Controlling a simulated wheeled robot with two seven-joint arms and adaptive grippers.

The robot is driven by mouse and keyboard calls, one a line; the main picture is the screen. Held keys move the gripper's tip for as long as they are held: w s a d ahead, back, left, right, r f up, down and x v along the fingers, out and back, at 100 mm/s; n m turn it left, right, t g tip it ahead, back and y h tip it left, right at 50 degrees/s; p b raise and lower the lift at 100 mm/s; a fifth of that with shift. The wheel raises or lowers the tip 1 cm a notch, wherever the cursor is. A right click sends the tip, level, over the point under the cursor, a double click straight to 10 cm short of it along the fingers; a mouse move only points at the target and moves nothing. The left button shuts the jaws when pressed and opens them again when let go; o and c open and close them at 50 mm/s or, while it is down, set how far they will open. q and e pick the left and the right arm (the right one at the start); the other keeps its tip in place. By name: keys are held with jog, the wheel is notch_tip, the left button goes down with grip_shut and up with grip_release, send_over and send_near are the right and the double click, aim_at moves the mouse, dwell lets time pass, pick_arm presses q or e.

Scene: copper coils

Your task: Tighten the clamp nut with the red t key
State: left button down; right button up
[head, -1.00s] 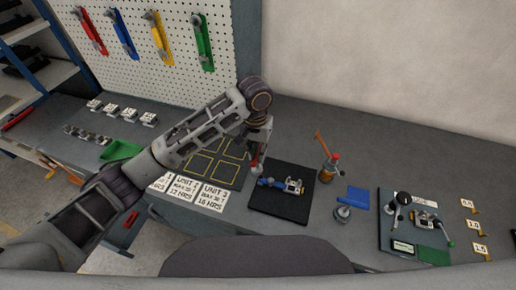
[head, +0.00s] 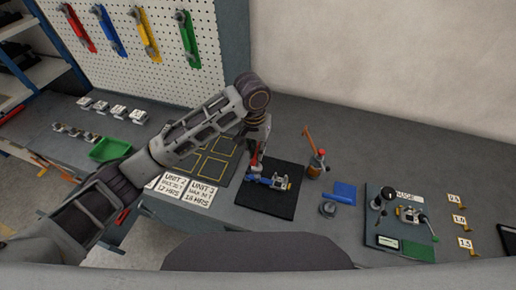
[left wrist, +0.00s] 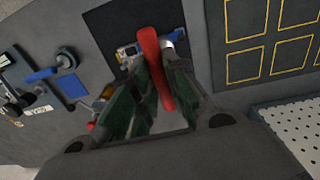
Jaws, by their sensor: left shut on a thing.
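My left gripper (head: 256,164) is over the black mat (head: 268,206), beside the small clamp unit with blue and metal parts (head: 276,183). In the left wrist view my left gripper (left wrist: 160,66) is shut on the red T key (left wrist: 153,62), whose red bar runs between the dark green fingers. Part of the clamp unit (left wrist: 126,53) shows just beyond the key. The clamp nut is too small and covered to make out, and I cannot tell whether the key touches it. My right gripper is in no view.
A small pot with an orange-handled tool (head: 315,163) stands right of the mat, near a blue pad (head: 343,192) and a round metal piece (head: 328,209). A gauge board (head: 372,235) lies further right. A green tray (head: 108,149) is at left, below the pegboard (head: 215,60).

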aim_at(258, 166)
pick_arm(q)
jog(key=shift+d, duration=0.15)
jog(key=shift+f, duration=0.15)
jog(key=shift+f, duration=2.85)
dwell(1.9)
jog(key=shift+m, duration=0.5)
